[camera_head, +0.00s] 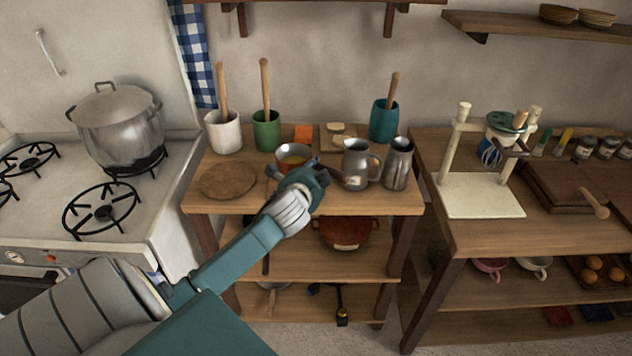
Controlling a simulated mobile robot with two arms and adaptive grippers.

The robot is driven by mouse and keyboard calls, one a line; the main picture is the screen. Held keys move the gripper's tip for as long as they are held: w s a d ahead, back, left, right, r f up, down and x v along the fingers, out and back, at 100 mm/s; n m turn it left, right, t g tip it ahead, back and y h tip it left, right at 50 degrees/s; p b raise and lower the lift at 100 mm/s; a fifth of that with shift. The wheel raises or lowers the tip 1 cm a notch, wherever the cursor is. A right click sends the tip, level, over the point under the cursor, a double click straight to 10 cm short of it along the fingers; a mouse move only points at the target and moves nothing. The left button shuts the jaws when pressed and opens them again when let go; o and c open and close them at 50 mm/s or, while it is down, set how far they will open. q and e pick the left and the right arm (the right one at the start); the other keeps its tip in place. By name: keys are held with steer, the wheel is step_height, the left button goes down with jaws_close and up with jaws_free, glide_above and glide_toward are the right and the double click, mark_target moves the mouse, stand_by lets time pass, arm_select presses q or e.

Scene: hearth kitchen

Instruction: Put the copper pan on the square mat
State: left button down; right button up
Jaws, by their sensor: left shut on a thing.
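The small copper pan (291,152) is at the middle of the wooden table, its bowl showing just behind my left gripper (312,176). My left gripper is shut on the pan, at its near side; the fingers hide the grip and part of the pan. I cannot tell whether the pan touches the table top. A flat orange square (303,133), which may be the square mat, lies behind the pan towards the wall. My right gripper is not in view.
A round wooden board (227,180) lies left of the pan. Grey metal jugs (398,163) stand close on its right. White (223,132), green (267,131) and teal (384,121) crocks line the back, with a square board (325,144) between. A pot (118,124) stands on the stove.

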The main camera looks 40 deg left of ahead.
arm_select(q)
steer(key=shift+f, duration=2.05)
steer(key=shift+f, duration=0.1)
steer(key=c, duration=1.3)
jaws_free()
steer(key=shift+c, duration=0.2)
steer(key=v, duration=1.2)
steer(key=shift+b, duration=0.45)
